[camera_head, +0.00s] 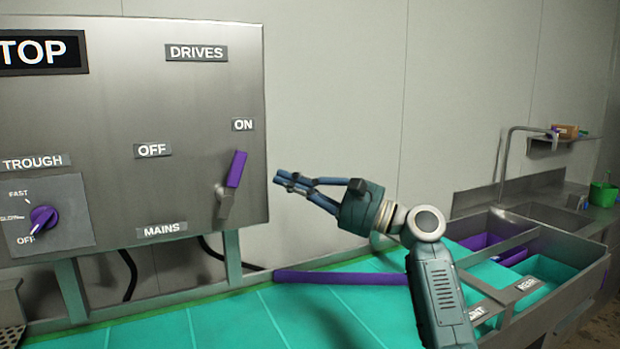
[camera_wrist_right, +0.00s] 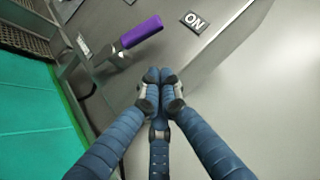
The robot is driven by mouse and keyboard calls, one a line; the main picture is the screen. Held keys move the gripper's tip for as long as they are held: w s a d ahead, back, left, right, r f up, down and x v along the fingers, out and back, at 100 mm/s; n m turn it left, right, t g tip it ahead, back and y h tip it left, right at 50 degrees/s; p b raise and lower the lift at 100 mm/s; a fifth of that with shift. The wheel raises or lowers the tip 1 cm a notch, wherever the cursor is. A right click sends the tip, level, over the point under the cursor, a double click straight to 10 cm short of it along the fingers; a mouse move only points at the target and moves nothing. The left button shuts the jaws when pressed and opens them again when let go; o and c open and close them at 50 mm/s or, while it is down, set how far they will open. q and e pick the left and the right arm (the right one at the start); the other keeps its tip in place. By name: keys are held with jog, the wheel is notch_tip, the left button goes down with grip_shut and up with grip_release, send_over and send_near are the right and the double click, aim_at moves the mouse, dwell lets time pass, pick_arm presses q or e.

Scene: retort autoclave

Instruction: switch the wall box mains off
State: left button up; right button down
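The grey wall box (camera_head: 130,110) carries a mains lever with a purple handle (camera_head: 236,169) on a metal pivot. The lever points up, tilted slightly right, toward the ON label (camera_head: 242,125); the OFF label (camera_head: 152,150) is to its left. In the right wrist view the purple handle (camera_wrist_right: 141,32) lies above and left of the fingers. My right gripper (camera_head: 282,180) is to the right of the lever, apart from it, beside the box's right edge. Its fingertips (camera_wrist_right: 160,76) are together with nothing visible between them. My left gripper is not in view.
A purple trough knob (camera_head: 44,218) is at the box's lower left. A purple bar (camera_head: 340,278) lies along the back of the green table (camera_head: 200,325). A metal sink bench with bins (camera_head: 540,275) stands at right. The wall right of the box is bare.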

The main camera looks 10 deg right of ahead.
aim_at(232, 185)
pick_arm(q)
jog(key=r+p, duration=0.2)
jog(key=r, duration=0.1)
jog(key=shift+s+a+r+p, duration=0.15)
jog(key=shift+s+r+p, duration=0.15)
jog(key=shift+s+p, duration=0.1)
pick_arm(e)
jog(key=shift+n+g+h, duration=0.3)
jog(key=shift+n, duration=0.2)
jog(key=a, duration=0.1)
jog(key=a+r, duration=0.1)
jog(key=a, duration=0.1)
jog(key=a+r, duration=0.1)
jog(key=a, duration=0.1)
jog(key=shift+s+a+r, duration=0.15)
jog(key=shift+s+r, duration=0.1)
